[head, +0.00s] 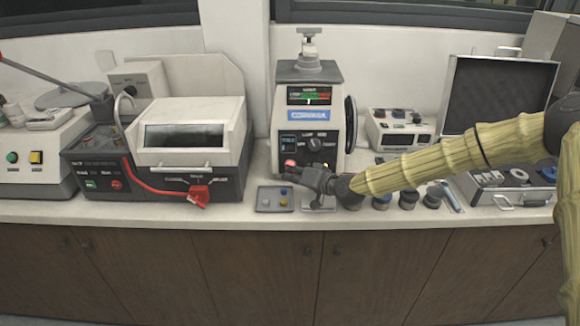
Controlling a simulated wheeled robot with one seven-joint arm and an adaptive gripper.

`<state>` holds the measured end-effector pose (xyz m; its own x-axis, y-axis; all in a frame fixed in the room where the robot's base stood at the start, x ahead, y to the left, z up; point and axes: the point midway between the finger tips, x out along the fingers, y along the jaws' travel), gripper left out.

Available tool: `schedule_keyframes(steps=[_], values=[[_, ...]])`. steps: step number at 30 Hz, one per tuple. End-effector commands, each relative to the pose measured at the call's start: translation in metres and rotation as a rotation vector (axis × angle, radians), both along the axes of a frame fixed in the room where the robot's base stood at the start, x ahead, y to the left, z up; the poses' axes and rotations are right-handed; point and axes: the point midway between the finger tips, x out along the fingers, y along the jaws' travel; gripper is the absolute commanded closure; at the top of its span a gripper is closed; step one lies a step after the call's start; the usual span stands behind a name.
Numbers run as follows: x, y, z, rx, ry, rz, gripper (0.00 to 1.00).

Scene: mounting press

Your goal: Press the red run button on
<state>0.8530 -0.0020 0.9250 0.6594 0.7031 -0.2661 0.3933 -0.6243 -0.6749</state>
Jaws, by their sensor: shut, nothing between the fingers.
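My gripper and wrist hide the lower front of the press.
Left of the press is a boxy machine (193,130) with a red switch (199,196). A small tray (275,199) lies on the counter before the press. Dark cylinders (407,199) stand under my arm. An open case (496,95) is at the right.

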Motion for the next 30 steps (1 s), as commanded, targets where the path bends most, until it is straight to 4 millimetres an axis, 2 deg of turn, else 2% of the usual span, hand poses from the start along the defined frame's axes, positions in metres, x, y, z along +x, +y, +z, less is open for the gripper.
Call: schedule_keyframes(steps=[14, 30], values=[[-0.007, 0.000, 0.002, 0.000, 0.000, 0.000, 1.00], [-0.046, 0.000, 0.010, 0.001, 0.001, 0.000, 1.00]])
